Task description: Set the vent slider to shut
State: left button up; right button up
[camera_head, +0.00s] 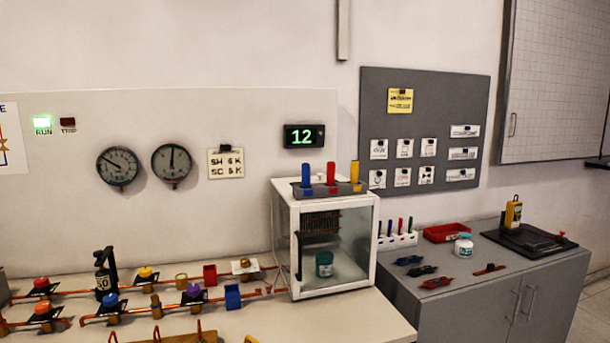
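A white-framed glass box (335,292) stands at the right end of the cream bench. Behind its front pane I see a dark slatted panel (320,222) and a small teal-lidded jar (324,264). I cannot make out for certain which part is the vent slider, or how it is set. Neither of my grippers is in view.
Red pipework with coloured valve knobs, such as a purple one (193,290), runs along the bench (300,325). Blue, red and yellow cylinders stand on the box in a dark rack (318,190). A grey cabinet (480,290) with tools stands to the right.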

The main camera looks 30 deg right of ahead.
aim_at(320, 180)
jog(key=l+u, duration=0.8)
jog(key=u, duration=0.15)
jog(key=k+l+u, duration=0.15)
jog(key=l, duration=0.2)
jog(key=l+u, duration=0.1)
jog(key=l, duration=0.25)
jog(key=k+l+u, duration=0.15)
jog(key=l, duration=0.2)
jog(key=k+l, duration=0.15)
jog(key=l, duration=0.2)
jog(key=k+l+u, duration=0.1)
jog(key=l, duration=0.25)
jog(key=k+l, duration=0.2)
jog(key=l, duration=0.15)
jog(key=u, duration=0.05)
